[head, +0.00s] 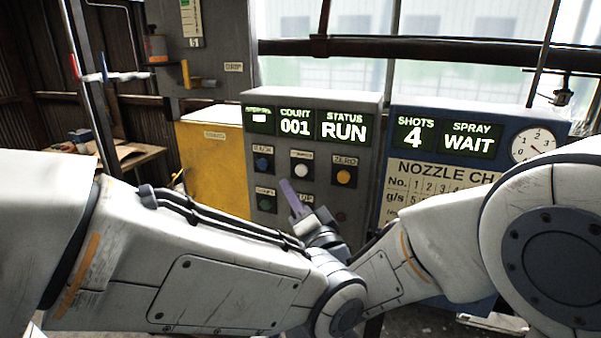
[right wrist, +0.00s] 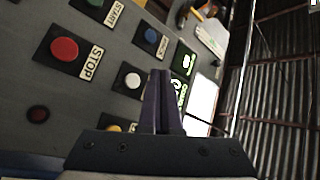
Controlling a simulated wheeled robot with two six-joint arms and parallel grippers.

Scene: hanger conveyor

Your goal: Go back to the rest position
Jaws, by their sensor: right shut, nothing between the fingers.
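My right gripper (head: 285,184) shows in the head view in front of the grey control panel (head: 375,112), its purple-grey fingers pointing up and left. In the right wrist view the two fingers (right wrist: 160,74) are together with nothing between them. The white button (right wrist: 133,80) is just left of the fingertips there; whether they touch the panel I cannot tell. The white button also shows in the head view (head: 301,170). My left gripper is not in view.
The panel reads COUNT 001 and STATUS RUN. It carries a blue button (right wrist: 151,36), a yellow button (head: 343,177) and a red STOP button (right wrist: 64,49). A blue cabinet (head: 480,113) reading SHOTS 4, SPRAY WAIT stands right. A yellow cabinet (head: 212,160) stands left.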

